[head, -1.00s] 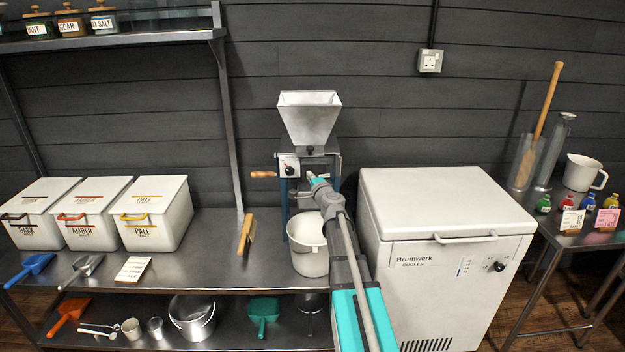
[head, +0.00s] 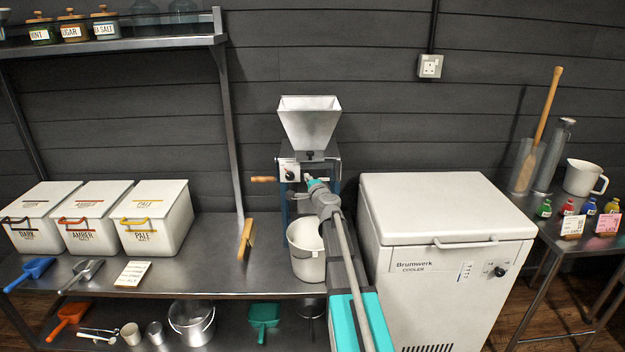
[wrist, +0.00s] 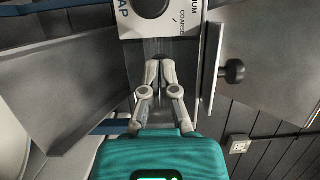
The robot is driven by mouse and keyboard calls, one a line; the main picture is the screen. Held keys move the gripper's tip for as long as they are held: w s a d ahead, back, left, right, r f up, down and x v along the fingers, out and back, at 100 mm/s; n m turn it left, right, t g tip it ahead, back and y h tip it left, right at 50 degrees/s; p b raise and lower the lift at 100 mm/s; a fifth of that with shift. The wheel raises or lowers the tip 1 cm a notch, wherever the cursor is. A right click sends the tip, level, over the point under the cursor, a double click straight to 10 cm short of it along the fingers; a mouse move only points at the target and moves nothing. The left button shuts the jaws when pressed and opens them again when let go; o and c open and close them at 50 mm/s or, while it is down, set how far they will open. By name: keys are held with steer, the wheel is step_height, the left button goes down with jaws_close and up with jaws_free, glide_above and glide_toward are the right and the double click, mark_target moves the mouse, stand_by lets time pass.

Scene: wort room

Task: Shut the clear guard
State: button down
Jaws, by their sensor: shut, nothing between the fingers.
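The grain mill (head: 308,165) stands on the steel bench, with a metal hopper (head: 310,122) on top and a gap dial (head: 290,173) on its front. The dial face also shows at the top of the wrist view (wrist: 183,16). I cannot clearly make out the clear guard's outline or how far open it stands. My gripper (wrist: 160,62) is shut and empty, its fingertips together just beside the dial plate. In the head view my gripper (head: 312,182) is in front of the mill, right of the dial, and hides part of the front.
A white bucket (head: 306,250) stands under the mill, close left of my arm. The white cooler (head: 447,215) is close on the right. A wooden-handled brush (head: 246,240) and white malt bins (head: 156,215) are to the left. The wrist view shows a black knob (wrist: 235,71) beside my fingers.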

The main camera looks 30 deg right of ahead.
steer(key=s+a, duration=0.5)
steer(key=s, duration=0.8)
steer(key=shift+a, duration=0.15)
steer(key=shift+f, duration=0.1)
steer(key=s+a+f+n+g+y, duration=0.1)
steer(key=a+f+n+g+y, duration=0.2)
steer(key=a+n, duration=0.35)
steer(key=s+a+f+n+g+y, duration=0.2)
steer(key=a+f+n+y, duration=0.15)
steer(key=a, duration=0.55)
steer(key=s+a+f+n+g+y, duration=0.1)
steer(key=a+f+n+g+y, duration=0.2)
steer(key=a, duration=0.4)
steer(key=s+a+f+n+g+h, duration=0.25)
steer(key=s+f+g, duration=0.2)
steer(key=s, duration=0.35)
steer(key=s+a+f+n+g+h, duration=0.1)
steer(key=s+f+n+g+h, duration=0.3)
steer(key=s+g, duration=0.3)
step_height(320, 180, up, 19)
steer(key=t+p, duration=0.1)
steer(key=p, duration=1.9)
steer(key=shift+s+d, duration=0.15)
steer(key=shift+s, duration=0.2)
